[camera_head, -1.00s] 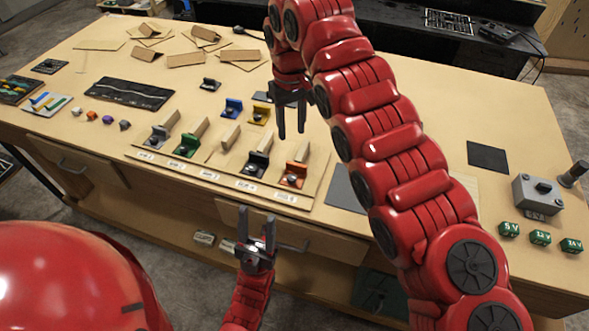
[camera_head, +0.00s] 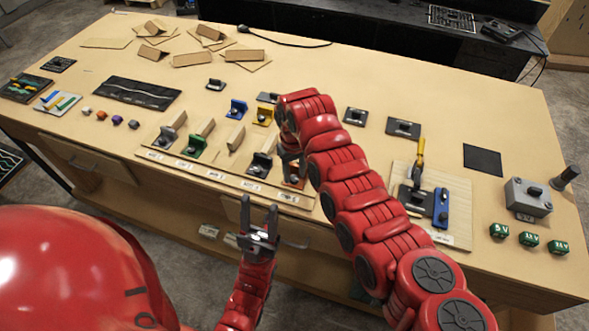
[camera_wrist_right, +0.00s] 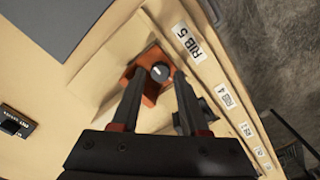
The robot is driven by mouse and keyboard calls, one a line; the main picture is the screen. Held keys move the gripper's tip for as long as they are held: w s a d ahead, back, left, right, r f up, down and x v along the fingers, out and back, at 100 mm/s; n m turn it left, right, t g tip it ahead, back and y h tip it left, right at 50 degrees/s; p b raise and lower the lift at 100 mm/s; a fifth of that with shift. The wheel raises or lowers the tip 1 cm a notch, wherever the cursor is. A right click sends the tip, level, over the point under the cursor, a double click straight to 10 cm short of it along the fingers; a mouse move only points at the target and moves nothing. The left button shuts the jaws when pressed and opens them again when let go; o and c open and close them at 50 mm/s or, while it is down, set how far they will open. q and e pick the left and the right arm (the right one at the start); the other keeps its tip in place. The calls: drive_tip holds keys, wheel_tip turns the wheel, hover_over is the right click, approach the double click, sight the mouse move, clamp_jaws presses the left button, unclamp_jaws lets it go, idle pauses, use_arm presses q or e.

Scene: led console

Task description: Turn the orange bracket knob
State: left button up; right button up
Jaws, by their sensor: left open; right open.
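The orange bracket (camera_head: 291,181) stands at the right end of the row of brackets near the table's front edge, mostly hidden behind my right arm in the head view. In the right wrist view the orange bracket (camera_wrist_right: 148,88) shows with its dark round knob (camera_wrist_right: 160,72), which has a light mark on it. My right gripper (camera_wrist_right: 156,88) is open, its two fingers pointing at the bracket with the knob just beyond and between the tips. I cannot tell whether they touch it.
Black (camera_head: 261,166), green (camera_head: 194,146) and grey (camera_head: 167,139) brackets stand left along the labelled strip. Blue (camera_head: 236,108) and yellow (camera_head: 263,115) brackets are behind. A board with a blue part (camera_head: 440,208) and a grey box (camera_head: 528,197) lie right.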

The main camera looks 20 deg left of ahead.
drive_tip(key=shift+f, duration=0.45)
clamp_jaws()
drive_tip(key=shift+b, duration=0.3)
drive_tip(key=shift+m, duration=0.4)
